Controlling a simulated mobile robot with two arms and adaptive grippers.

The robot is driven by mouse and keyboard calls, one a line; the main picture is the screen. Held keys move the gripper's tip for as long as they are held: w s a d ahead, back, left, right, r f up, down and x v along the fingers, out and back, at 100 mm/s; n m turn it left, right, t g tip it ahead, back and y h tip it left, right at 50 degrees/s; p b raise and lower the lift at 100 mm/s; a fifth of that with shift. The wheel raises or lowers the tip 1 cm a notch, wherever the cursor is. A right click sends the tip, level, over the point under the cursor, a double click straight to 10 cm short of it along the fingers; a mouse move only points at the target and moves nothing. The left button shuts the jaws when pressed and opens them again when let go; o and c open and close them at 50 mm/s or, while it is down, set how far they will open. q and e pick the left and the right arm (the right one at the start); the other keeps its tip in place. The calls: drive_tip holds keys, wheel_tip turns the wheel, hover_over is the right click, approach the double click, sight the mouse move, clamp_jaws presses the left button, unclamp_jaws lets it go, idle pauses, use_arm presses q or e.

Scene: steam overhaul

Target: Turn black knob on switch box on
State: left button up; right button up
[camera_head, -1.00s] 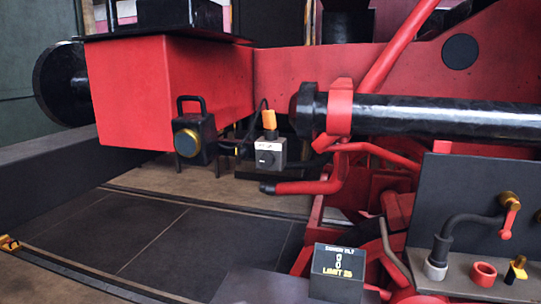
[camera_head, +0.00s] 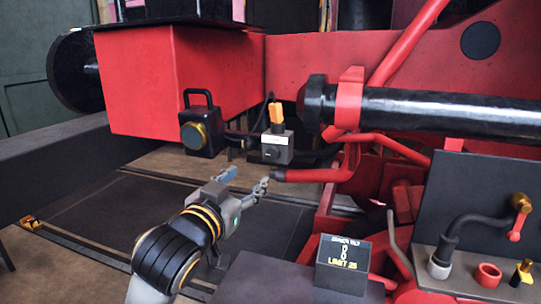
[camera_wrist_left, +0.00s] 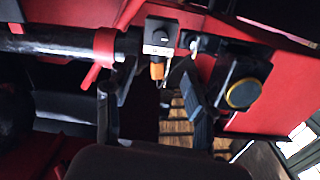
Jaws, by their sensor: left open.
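The switch box (camera_head: 287,156) is a small grey box with a white label strip and an orange plug (camera_head: 277,116) on top. Its round black knob (camera_head: 271,153) faces me; the knob's setting is too small to tell. My left gripper (camera_head: 246,181) is open and empty, below and in front of the box, apart from it. In the left wrist view the switch box (camera_wrist_left: 150,27) appears upside down, beyond the spread fingers of my left gripper (camera_wrist_left: 147,74). My right gripper is in neither view.
A black lamp (camera_head: 208,145) with a yellow-rimmed lens hangs left of the box. Red pipes (camera_head: 318,175) and a thick black cylinder (camera_head: 430,108) are at its right. A dark sign box (camera_head: 342,265) stands at the front.

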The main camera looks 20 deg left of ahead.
sight(271, 155)
use_arm(q)
drive_tip(key=w+p, duration=0.1)
drive_tip(key=w, duration=0.3)
drive_tip(key=w+p, duration=0.2)
drive_tip(key=w, duration=0.2)
drive_tip(key=w+p, duration=0.1)
drive_tip(key=w, duration=0.3)
drive_tip(key=shift+w+d+p, duration=0.25)
drive_tip(key=shift+d+p, duration=0.1)
drive_tip(key=shift+d, duration=0.05)
drive_tip(key=shift+w+f, duration=0.1)
drive_tip(key=shift+w, duration=0.4)
clamp_jaws()
